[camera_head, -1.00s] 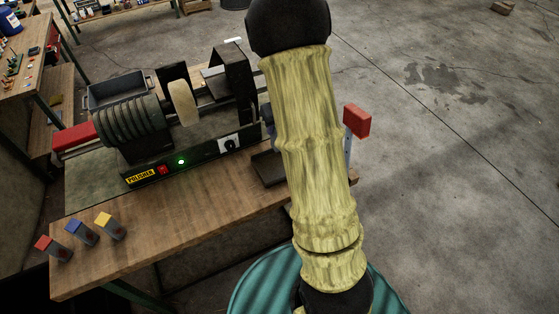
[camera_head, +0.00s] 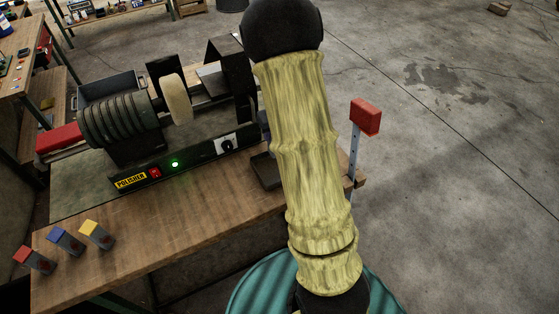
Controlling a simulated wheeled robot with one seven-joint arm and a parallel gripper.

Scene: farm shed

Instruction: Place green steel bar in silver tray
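I cannot see a green steel bar; only steel bars with red (camera_head: 34,259), blue (camera_head: 65,241) and yellow (camera_head: 97,234) ends lie at the left front of the wooden workbench (camera_head: 170,225). No clearly silver tray shows. A grey open bin (camera_head: 108,86) stands behind the polisher (camera_head: 150,130), but I cannot tell whether it is the tray. My yellow-patterned arm runs across the middle of the view and hides part of the bench's right end. My gripper is out of view.
The polisher has a pale wheel (camera_head: 177,99) and a lit green lamp. A red block on an upright grey strip (camera_head: 365,117) stands by the bench's right end. A second table (camera_head: 25,30) stands at the upper left. The concrete floor at right is mostly clear.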

